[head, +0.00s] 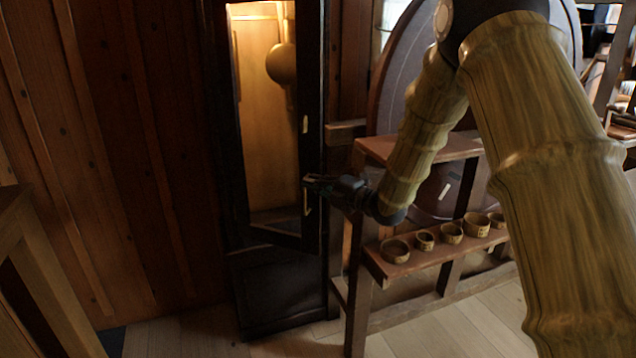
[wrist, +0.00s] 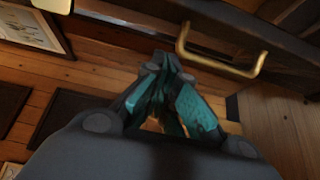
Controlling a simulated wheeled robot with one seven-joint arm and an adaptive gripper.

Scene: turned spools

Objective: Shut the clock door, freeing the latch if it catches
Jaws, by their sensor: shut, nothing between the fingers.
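The clock is a tall dark case (head: 285,290) with a lit interior and a round pendulum bob (head: 281,63). Its dark-framed glass door (head: 312,90) appears to stand ajar, its lower edge slanting out from the case. A small brass piece (head: 305,124) sits on the door's right stile; I cannot tell whether it is the latch. A brass bar handle (head: 307,203) is lower on that stile and shows large in the wrist view (wrist: 222,66). My gripper (head: 308,180) is shut and empty at the stile by this handle. In the wrist view its fingertips (wrist: 168,62) are left of the bar; contact is unclear.
A wooden stand (head: 418,148) is close on the right, its lower shelf (head: 395,270) holding several small round wooden pieces (head: 424,240). A large wheel-like disc is behind it. A wooden piece of furniture (head: 40,260) stands at the left edge. Floorboards (head: 190,338) before the clock look clear.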

